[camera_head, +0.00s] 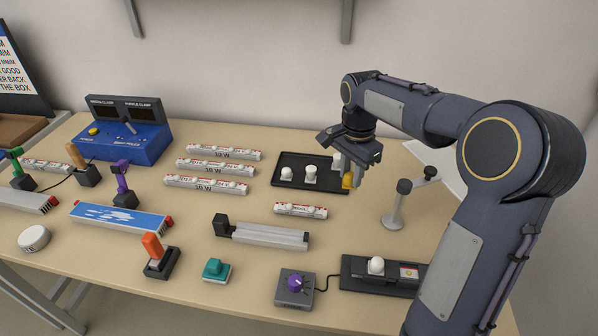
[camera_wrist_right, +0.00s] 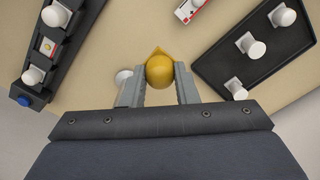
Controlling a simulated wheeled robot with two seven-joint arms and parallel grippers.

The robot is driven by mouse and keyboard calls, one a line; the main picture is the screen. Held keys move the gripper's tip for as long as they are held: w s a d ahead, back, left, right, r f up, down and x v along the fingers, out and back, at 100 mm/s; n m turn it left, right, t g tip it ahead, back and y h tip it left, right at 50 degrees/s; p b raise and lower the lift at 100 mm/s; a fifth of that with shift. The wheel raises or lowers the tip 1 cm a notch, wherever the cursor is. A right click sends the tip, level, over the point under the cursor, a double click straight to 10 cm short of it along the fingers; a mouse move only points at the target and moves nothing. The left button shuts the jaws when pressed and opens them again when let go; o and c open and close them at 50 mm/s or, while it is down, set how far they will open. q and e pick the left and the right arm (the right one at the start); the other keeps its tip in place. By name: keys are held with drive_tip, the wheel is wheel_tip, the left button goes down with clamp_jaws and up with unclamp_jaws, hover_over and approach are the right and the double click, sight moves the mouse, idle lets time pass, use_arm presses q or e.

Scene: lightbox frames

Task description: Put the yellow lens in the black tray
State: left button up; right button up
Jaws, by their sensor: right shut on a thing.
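My right gripper (camera_head: 351,179) is shut on the yellow lens (camera_head: 346,181) and holds it just off the right end of the black tray (camera_head: 298,161). In the right wrist view the yellow lens (camera_wrist_right: 160,71) sits between the two grey fingers, and the black tray (camera_wrist_right: 273,62) lies to its right, apart from it. The tray holds white bulb-like pieces, one partly behind the gripper in the head view. My left gripper is not in view.
A grey stand (camera_head: 395,205) rises right of my right gripper. A white-red labelled block (camera_head: 300,210) lies in front of the tray. A black holder with a white bulb (camera_head: 355,275) lies at the front right. Several labelled bars (camera_head: 215,168) lie left of the tray.

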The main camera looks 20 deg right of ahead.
drive_tip(key=shift+w+d+f, duration=0.15)
drive_tip(key=shift+w+d, duration=0.1)
drive_tip(key=shift+w, duration=0.15)
drive_tip(key=w+d+f+p, duration=0.1)
drive_tip(key=w+f, duration=0.1)
drive_tip(key=w, duration=0.2)
drive_tip(key=w+d+f+p, duration=0.1)
drive_tip(key=w+f, duration=0.2)
drive_tip(key=w, duration=0.1)
drive_tip(key=w+d+f+p, duration=0.1)
drive_tip(key=w+f+p, duration=0.1)
drive_tip(key=w+f, duration=0.1)
drive_tip(key=shift+w+d+f, duration=0.25)
drive_tip(key=shift+w+d, duration=0.1)
drive_tip(key=shift+w, duration=0.05)
drive_tip(key=shift+w+d+f, duration=0.15)
drive_tip(key=shift+w+f, duration=0.4)
drive_tip(key=shift+f, duration=0.15)
wheel_tip(320, 180, down, 3)
